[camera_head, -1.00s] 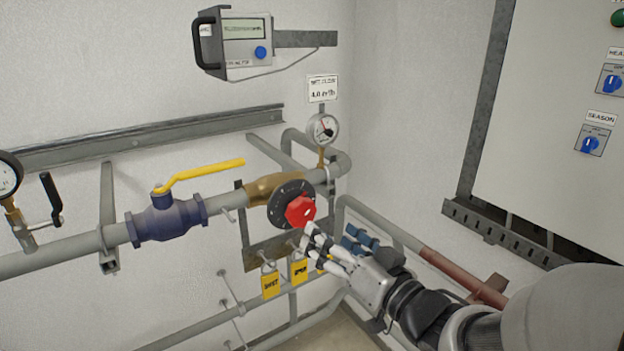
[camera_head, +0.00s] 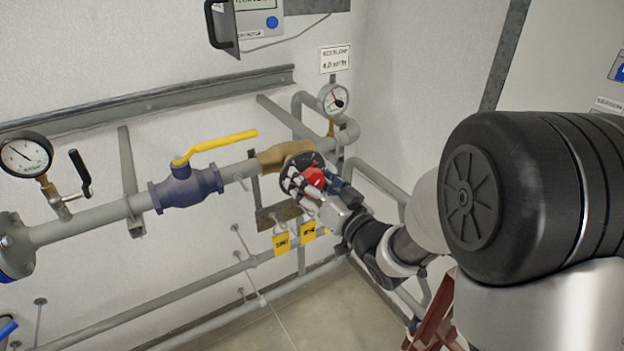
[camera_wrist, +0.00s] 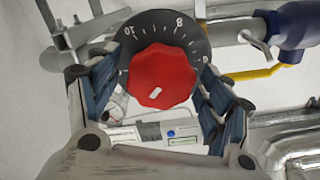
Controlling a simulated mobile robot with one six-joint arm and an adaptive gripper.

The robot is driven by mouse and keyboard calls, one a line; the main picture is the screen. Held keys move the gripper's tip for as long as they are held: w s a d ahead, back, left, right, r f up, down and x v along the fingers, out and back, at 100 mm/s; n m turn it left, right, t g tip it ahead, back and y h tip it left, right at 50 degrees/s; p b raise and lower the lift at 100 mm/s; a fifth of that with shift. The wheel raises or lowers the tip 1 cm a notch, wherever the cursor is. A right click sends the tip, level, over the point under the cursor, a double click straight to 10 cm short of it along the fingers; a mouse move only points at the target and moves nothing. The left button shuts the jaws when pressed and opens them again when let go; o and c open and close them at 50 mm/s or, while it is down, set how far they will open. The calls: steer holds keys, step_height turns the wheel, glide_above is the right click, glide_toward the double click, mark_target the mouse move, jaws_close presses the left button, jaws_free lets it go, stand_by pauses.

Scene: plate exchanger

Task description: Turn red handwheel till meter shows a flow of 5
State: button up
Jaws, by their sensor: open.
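The red handwheel (camera_head: 314,177) sits on a brass valve (camera_head: 285,155) on the grey pipe. In the wrist view the faceted red handwheel (camera_wrist: 163,75) fills the middle, with a white mark on its face and a black numbered dial (camera_wrist: 150,28) behind it. My gripper (camera_wrist: 160,88) is open, its blue-padded fingers on either side of the handwheel; I cannot tell whether they touch it. In the head view my gripper (camera_head: 306,190) partly covers the wheel. The meter (camera_head: 257,20) is cut off at the top edge, and its display is unreadable.
A blue valve with a yellow lever (camera_head: 215,143) is left of the handwheel. A round gauge (camera_head: 333,98) and a flow sign (camera_head: 335,60) are above right. Yellow tags (camera_head: 282,243) hang below. Another gauge (camera_head: 25,155) stands far left.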

steer(key=shift+w+a, duration=0.15)
steer(key=c, duration=1.1)
